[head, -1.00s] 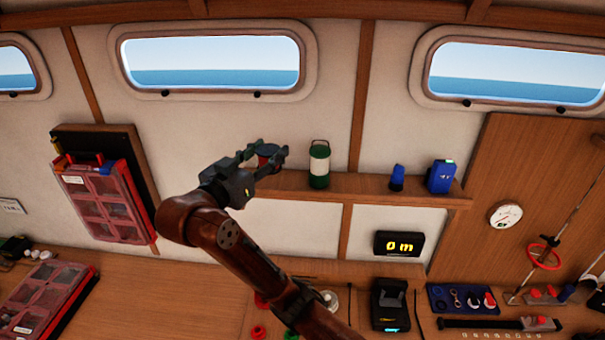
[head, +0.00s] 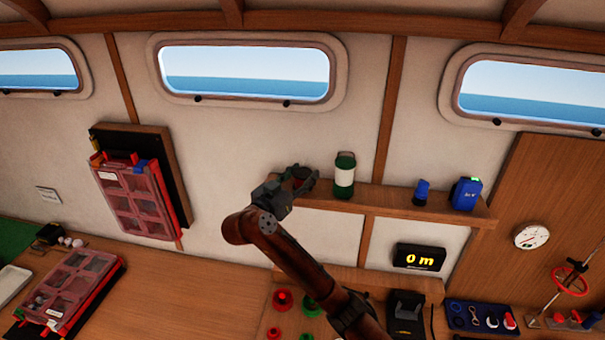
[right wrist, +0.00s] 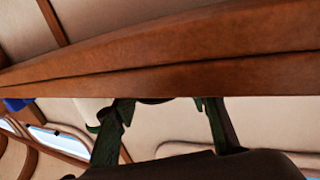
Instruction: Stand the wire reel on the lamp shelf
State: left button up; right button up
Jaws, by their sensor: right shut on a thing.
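The wire reel (head: 300,174), small with a reddish-dark top, is held between the fingers of my right gripper (head: 304,180). The gripper is shut on it at the left part of the lamp shelf (head: 395,203), left of the green and white lamp (head: 344,176). I cannot tell whether the reel touches the shelf. In the right wrist view, the two fingers (right wrist: 165,118) show below the brown shelf edge (right wrist: 180,62). My left gripper is out of view.
A blue torch-like item (head: 422,192) and a blue box (head: 466,193) stand farther right on the shelf. Below are a display reading 0 m (head: 420,257) and a bench (head: 170,300) with red and green parts. A red-lidded organiser (head: 135,198) hangs at left.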

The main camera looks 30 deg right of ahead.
jog(key=shift+f, duration=0.1)
jog(key=o, duration=1.3)
jog(key=b+v, duration=0.2)
jog(key=v, duration=1)
jog(key=shift+a, duration=0.1)
